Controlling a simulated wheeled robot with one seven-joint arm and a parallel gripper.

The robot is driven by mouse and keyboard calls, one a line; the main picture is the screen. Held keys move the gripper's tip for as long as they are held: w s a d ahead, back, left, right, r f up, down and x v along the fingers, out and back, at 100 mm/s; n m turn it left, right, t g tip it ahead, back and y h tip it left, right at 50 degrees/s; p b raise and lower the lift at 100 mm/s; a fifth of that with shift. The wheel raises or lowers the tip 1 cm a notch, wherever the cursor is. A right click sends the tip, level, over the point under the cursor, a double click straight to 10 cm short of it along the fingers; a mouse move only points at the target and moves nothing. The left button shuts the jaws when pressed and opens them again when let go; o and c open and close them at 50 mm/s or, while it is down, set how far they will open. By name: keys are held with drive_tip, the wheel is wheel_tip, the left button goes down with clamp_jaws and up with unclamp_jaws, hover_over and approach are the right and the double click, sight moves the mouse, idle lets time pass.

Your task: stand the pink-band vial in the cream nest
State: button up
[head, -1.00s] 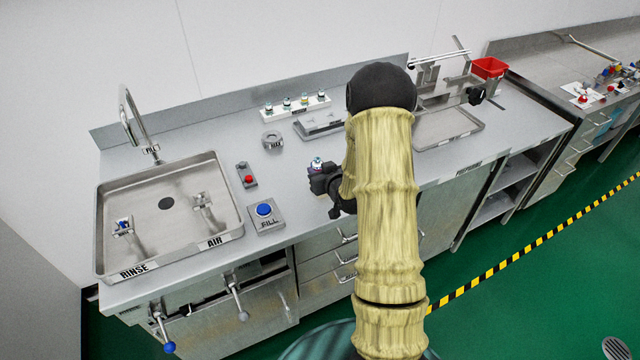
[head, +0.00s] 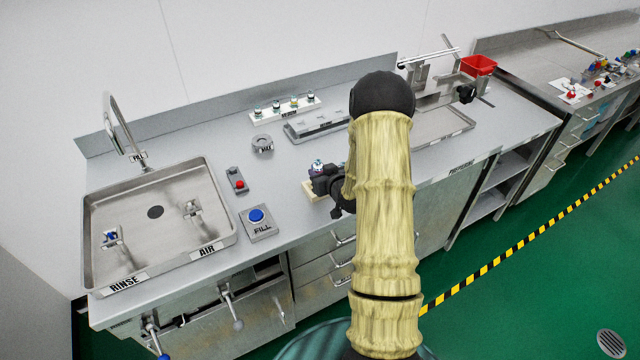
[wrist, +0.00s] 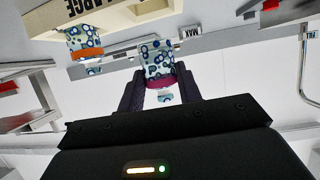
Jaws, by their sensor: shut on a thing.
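The pink-band vial (wrist: 158,68), with a blue-dotted body, is between the fingers of my gripper (wrist: 160,90) in the wrist view. My gripper is shut on it. In the head view the vial's top (head: 318,165) shows above the dark jaws (head: 326,180), over the bench's front part. A cream block (head: 311,192), likely the cream nest, shows partly below and left of the jaws; the rest is hidden. In the wrist view a cream block (wrist: 150,10) lettered LARGE is at the top, apart from the held vial. An orange-band vial (wrist: 85,42) is beside it.
A white rack (head: 284,110) with several vials stands at the back, beside a grey metal tray (head: 318,126). A metal ring (head: 262,145), a red button (head: 238,183) and a blue FILL button (head: 257,216) are left of my gripper. The sink (head: 120,190) lies farther left.

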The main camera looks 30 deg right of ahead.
drive_tip(key=shift+w+a+f, duration=0.1)
drive_tip(key=shift+f, duration=0.3)
drive_tip(key=shift+w, duration=0.1)
drive_tip(key=f, duration=0.2)
drive_tip(key=f+p, duration=0.1)
drive_tip(key=f, duration=0.1)
drive_tip(key=shift+a, duration=0.3)
drive_tip(key=shift+d+f, duration=0.1)
drive_tip(key=shift+d, duration=0.25)
drive_tip(key=o, duration=0.9)
drive_tip(key=shift+d, duration=0.1)
drive_tip(key=shift+o, duration=0.4)
drive_tip(key=shift+a, duration=0.2)
